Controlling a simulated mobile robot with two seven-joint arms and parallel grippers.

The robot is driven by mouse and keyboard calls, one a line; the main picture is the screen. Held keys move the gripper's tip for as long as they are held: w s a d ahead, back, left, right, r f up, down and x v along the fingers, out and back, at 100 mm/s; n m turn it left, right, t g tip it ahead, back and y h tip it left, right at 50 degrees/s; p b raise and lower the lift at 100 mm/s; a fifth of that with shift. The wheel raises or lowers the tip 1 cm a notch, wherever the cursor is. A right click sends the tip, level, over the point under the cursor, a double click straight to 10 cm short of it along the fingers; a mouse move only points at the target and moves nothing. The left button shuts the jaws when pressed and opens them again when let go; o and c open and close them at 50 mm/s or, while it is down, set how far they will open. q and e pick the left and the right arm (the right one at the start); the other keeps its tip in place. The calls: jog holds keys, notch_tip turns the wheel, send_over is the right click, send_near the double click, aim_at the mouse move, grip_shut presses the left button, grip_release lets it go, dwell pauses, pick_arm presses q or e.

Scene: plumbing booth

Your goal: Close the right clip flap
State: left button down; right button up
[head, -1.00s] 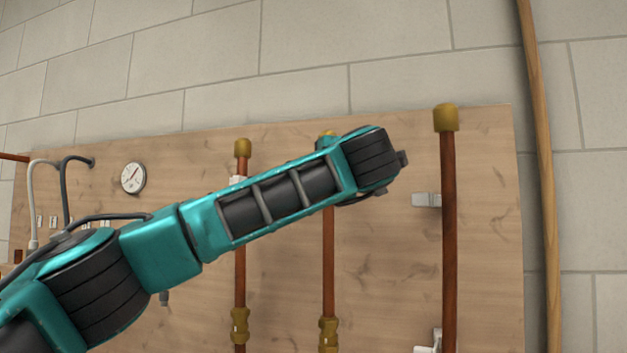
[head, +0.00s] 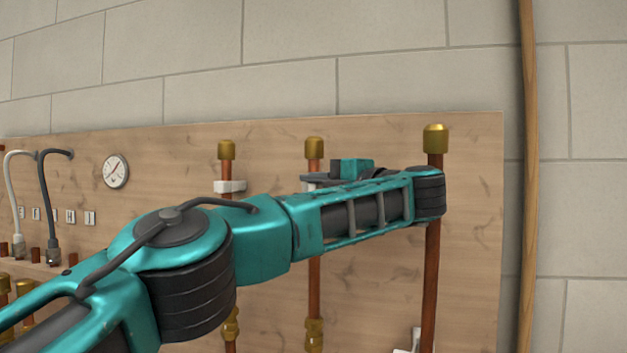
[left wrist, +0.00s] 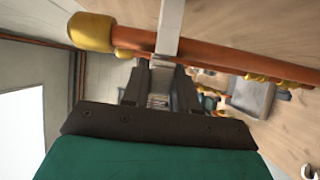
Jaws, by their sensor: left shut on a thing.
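My left gripper (head: 312,181) points left across the middle copper pipe (head: 314,272), just below its brass cap (head: 314,148). In the left wrist view my left gripper (left wrist: 161,68) is shut on a light grey strip (left wrist: 170,25) that crosses the pipe (left wrist: 225,57); it looks like a clip flap. How far the flap is closed cannot be told. The left pipe (head: 228,255) has a white clip (head: 229,186) around its upper part. The right pipe (head: 431,270) stands partly behind my left wrist, which hides its upper clip. My right gripper is not in view.
A wooden board (head: 470,250) carries the pipes. A gauge (head: 116,171) and hoses (head: 48,205) are at its left. A light bracket (head: 408,347) sits low beside the right pipe. A wooden pole (head: 529,200) stands right of the board.

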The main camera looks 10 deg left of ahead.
pick_arm(q)
jog(key=shift+r, duration=0.15)
jog(key=c, duration=1)
grip_release()
jog(key=shift+o, duration=0.2)
